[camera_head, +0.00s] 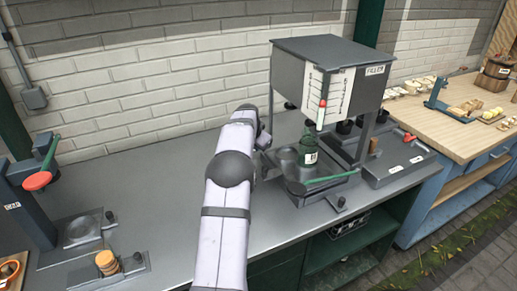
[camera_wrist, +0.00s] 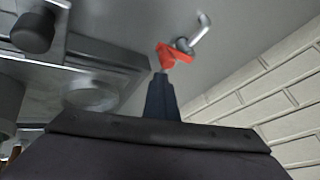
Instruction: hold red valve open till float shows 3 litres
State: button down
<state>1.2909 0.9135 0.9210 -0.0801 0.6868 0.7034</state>
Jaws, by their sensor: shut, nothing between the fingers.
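The filler (camera_head: 330,50) is a grey box on legs, with a white scale (camera_head: 338,92) on its front. A red float marker (camera_head: 322,103) shows at the scale; its figures are too small to read. A dark green bottle (camera_head: 309,146) stands under the box. In the wrist view, the red valve (camera_wrist: 174,54) sits by a bent metal pipe (camera_wrist: 194,35). My gripper (camera_wrist: 161,76) is shut and empty, its fingertips right at the valve's lower edge; I cannot tell whether they touch. In the head view my arm hides most of the gripper and the valve.
A brick wall (camera_head: 150,70) runs behind the metal bench (camera_head: 170,180). A green strap-like bar (camera_head: 330,179) lies before the bottle. A wooden table (camera_head: 450,125) with small parts is at right.

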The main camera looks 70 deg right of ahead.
jog(key=shift+w+a, duration=0.1)
jog(key=shift+a, duration=0.15)
jog(key=c, duration=1.7)
grip_release()
notch_tip(320, 180, up, 7)
jog(key=p, duration=0.6)
